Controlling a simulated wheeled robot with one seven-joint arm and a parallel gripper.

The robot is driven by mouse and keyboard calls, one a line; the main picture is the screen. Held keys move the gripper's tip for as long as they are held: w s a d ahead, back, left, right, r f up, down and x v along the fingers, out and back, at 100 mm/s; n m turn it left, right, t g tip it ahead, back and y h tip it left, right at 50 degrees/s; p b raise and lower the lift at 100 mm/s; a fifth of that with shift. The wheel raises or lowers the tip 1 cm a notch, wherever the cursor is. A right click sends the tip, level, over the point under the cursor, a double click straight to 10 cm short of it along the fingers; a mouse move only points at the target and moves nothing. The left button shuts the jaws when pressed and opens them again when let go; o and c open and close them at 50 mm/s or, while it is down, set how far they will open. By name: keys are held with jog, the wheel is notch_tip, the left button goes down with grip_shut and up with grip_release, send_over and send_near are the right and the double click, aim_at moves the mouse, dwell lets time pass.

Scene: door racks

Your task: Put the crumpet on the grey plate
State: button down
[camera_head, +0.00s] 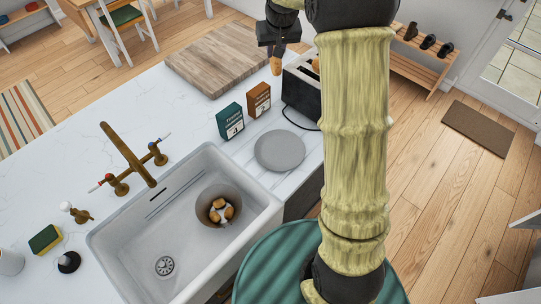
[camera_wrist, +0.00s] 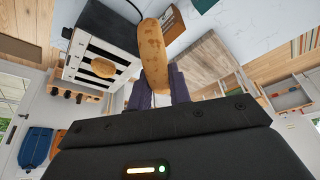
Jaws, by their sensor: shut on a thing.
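My gripper (camera_head: 277,50) is shut on a golden-brown crumpet (camera_head: 275,66) and holds it beside the toaster, above the counter. In the wrist view the crumpet (camera_wrist: 153,52) stands up between my gripper's fingers (camera_wrist: 157,85), seen nearly edge-on. The round grey plate (camera_head: 279,151) lies empty on the counter, to the right of the sink and in front of the toaster. A second crumpet sits in the toaster (camera_head: 300,92); its top shows in the wrist view (camera_wrist: 103,67).
A teal box (camera_head: 231,122) and a brown box (camera_head: 259,100) stand between the plate and the wooden board (camera_head: 220,55). A bowl (camera_head: 205,214) with several brown pieces lies in the white sink (camera_head: 130,245). My arm hides the counter's right side.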

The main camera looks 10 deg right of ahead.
jog(key=shift+s+a+f+m, duration=0.1)
jog(key=shift+s+f+m, duration=0.15)
jog(key=shift+f, duration=0.3)
jog(key=s+f+n+y, duration=0.4)
jog(key=f+n, duration=0.8)
jog(key=n, duration=0.3)
jog(key=s+a+f+n+y+b, duration=0.1)
jog(key=s+f+n+y, duration=0.3)
jog(key=f+n, duration=0.8)
jog(key=s+n, duration=0.2)
jog(key=n, duration=0.1)
jog(key=shift+a+f+t+y, duration=0.2)
jog(key=shift+t+y, duration=0.1)
jog(key=shift+t, duration=0.1)
